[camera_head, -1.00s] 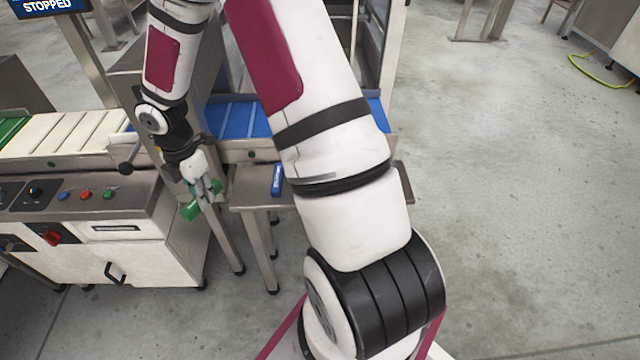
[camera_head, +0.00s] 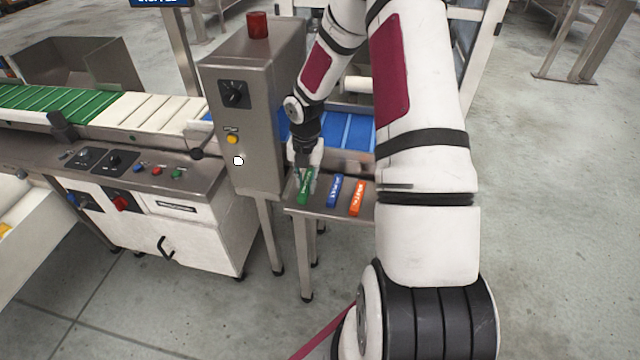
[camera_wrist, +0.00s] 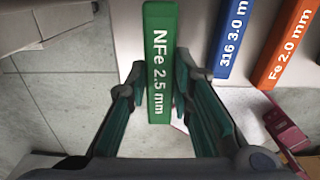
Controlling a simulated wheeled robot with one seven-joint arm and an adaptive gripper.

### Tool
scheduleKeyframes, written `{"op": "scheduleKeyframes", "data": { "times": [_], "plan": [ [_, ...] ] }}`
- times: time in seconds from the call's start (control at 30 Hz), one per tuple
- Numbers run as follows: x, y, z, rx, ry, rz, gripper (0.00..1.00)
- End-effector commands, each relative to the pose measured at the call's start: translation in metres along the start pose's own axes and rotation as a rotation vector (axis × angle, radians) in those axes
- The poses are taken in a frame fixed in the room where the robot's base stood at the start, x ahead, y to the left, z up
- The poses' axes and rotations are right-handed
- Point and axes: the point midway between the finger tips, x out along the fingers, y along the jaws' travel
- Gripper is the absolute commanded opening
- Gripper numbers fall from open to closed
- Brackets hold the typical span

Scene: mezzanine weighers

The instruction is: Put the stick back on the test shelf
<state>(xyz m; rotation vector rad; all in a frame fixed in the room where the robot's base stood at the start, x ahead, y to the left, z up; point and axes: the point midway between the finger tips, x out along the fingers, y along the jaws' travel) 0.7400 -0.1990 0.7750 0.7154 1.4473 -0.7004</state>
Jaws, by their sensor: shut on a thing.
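My gripper (camera_head: 304,171) is shut on the green stick (camera_head: 303,190), which has its flat label side up. In the wrist view the stick (camera_wrist: 158,45) reads "NFe 2.5 mm" and sits between both fingers. The test shelf (camera_head: 330,211) is a small steel ledge; the green stick is at its left end, roughly in line with the others. Whether it touches the shelf surface I cannot tell. A blue stick (camera_head: 335,189), reading "316 3.0 m" in the wrist view (camera_wrist: 235,28), lies to its right. An orange stick (camera_head: 357,197), reading "Fe 2.0 mm", lies beyond the blue one.
A steel cabinet (camera_head: 255,130) with a red beacon stands left of the shelf, close to my gripper. A blue conveyor belt (camera_head: 350,130) runs behind the shelf. A control panel (camera_head: 150,165) with knobs and buttons is farther left. Open floor (camera_head: 560,200) lies to the right.

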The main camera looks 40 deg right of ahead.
Motion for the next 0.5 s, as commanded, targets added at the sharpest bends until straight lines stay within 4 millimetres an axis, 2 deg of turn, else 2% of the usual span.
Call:
{"op": "scheduleKeyframes", "data": {
  "times": [0.1, 0.2, 0.37, 0.5],
  "plan": [
    [0.002, -0.015, 0.018, 0.005, 0.0, 0.001, 0.0],
    [0.003, -0.022, 0.026, 0.003, 0.001, 0.001, 0.0],
    [0.007, -0.025, 0.029, 0.0, 0.002, 0.0, 0.0],
    [0.025, -0.025, 0.028, -0.002, 0.003, -0.001, 0.0]
  ]
}}
